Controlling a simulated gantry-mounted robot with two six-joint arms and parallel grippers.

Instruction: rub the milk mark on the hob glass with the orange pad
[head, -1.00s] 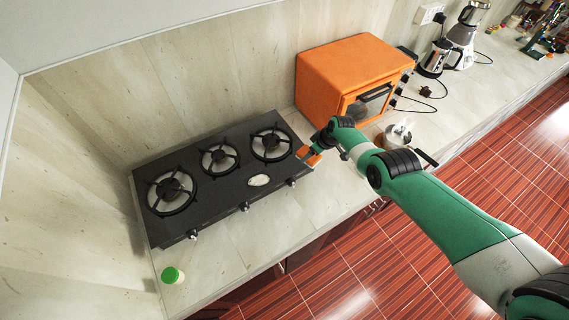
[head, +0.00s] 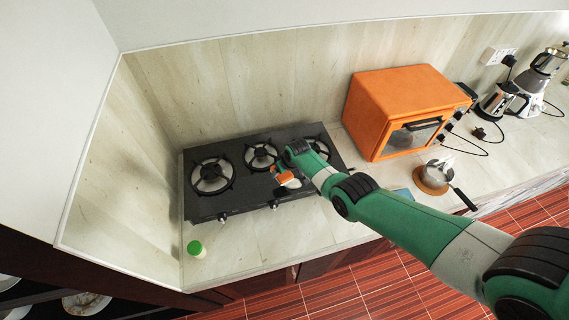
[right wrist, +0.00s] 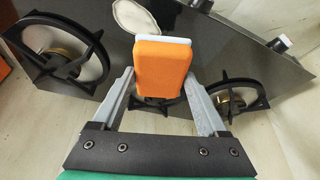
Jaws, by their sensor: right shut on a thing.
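The orange pad (right wrist: 165,65), with a pale layer on its far side, is between the fingers of my right gripper (right wrist: 165,82). In the head view the pad (head: 285,178) is over the front part of the black hob (head: 240,204). The milk mark (right wrist: 139,18) is an off-white oval on the hob glass, just beyond the pad's upper left in the right wrist view. It also shows beside the pad in the head view (head: 294,184). I cannot tell whether the pad touches the glass. My left gripper is not in view.
Burners with black grates, one of them (head: 212,176) at the left, stand around the mark. Knobs (head: 222,217) line the hob's front edge. An orange oven (head: 405,105) and a pan (head: 434,178) are to the right.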

